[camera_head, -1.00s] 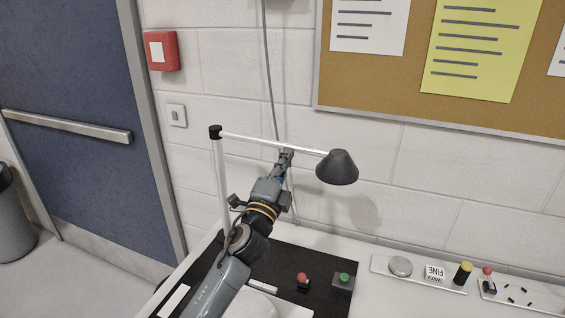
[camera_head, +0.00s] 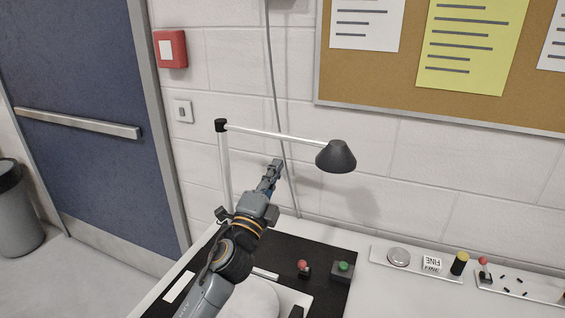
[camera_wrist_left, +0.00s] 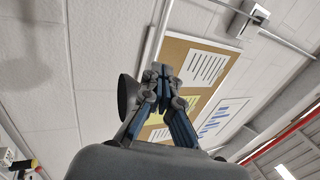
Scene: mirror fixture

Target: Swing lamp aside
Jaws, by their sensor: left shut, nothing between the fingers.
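The desk lamp has an upright silver post (camera_head: 224,170), a long silver arm (camera_head: 275,135) running right from a black joint (camera_head: 221,125), and a dark cone shade (camera_head: 336,156) at its end. My left gripper (camera_head: 277,164) is shut and empty. In the head view its tips show just below the lamp arm, left of the shade, with a gap in the picture. The left wrist view shows the shut fingers (camera_wrist_left: 161,72) with the dark shade (camera_wrist_left: 127,95) partly behind them on the left. My right gripper is not in view.
On the table, a black mat (camera_head: 325,260) bears a red-topped control (camera_head: 303,267), a green button box (camera_head: 342,271) and a pale round disc (camera_head: 255,303). A strip with several controls (camera_head: 415,262) lies to the right. The wall and a hanging cable (camera_head: 273,90) are behind the lamp.

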